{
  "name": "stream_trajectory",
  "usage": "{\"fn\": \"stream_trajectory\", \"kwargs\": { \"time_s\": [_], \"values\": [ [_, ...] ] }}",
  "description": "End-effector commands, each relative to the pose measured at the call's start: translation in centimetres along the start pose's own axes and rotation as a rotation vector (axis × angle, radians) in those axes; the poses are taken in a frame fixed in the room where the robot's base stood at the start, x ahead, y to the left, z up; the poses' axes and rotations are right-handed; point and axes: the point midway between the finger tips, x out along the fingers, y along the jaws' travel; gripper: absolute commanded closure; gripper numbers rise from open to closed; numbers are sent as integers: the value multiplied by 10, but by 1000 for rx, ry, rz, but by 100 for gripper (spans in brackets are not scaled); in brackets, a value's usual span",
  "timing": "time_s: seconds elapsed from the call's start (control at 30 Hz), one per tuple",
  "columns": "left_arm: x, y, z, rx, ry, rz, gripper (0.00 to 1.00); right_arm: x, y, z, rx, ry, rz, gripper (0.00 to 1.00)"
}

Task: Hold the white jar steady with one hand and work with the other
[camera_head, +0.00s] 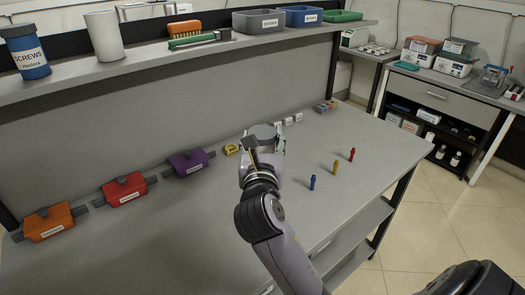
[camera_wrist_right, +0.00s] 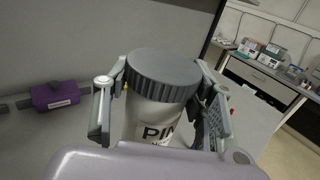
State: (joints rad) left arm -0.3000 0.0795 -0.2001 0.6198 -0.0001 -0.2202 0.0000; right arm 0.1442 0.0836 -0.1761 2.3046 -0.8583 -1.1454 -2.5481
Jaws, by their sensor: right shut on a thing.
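A white jar (camera_wrist_right: 150,118) with a ribbed dark grey lid (camera_wrist_right: 163,72) stands between the fingers of my right gripper (camera_wrist_right: 162,112) in the right wrist view. Its label begins with "PIN"; the rest is hidden by my gripper's body. The right gripper is shut on the jar from both sides. In the head view my right gripper (camera_head: 264,146) is over the middle of the workbench, and it mostly hides the jar. I cannot tell whether the jar touches the bench. My left gripper is not in view.
On the workbench (camera_head: 240,215), orange (camera_head: 48,222), red (camera_head: 124,187) and purple (camera_head: 188,162) blocks line the left. Blue (camera_head: 313,183), yellow (camera_head: 335,167) and red (camera_head: 351,154) small pieces stand right of my gripper. The shelf above holds a blue screws jar (camera_head: 30,62), a white cylinder (camera_head: 104,36) and bins.

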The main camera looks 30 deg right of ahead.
Motion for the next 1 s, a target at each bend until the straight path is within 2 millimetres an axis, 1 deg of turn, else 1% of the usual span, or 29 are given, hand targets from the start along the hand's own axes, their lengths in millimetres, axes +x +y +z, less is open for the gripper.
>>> {"fn": "stream_trajectory", "kwargs": {
  "time_s": [0.07, 0.3, 0.33, 1.0],
  "values": [
    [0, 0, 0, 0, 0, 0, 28, 0, 0, 3, 0, -2, 0, 77],
    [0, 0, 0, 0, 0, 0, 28, 0, 0, 3, 0, -1, 0, 77],
    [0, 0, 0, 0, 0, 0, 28, 0, 0, 3, 0, -1, 0, 51],
    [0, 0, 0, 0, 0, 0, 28, 0, 0, 3, 0, -1, -1, 96]
  ]
}}
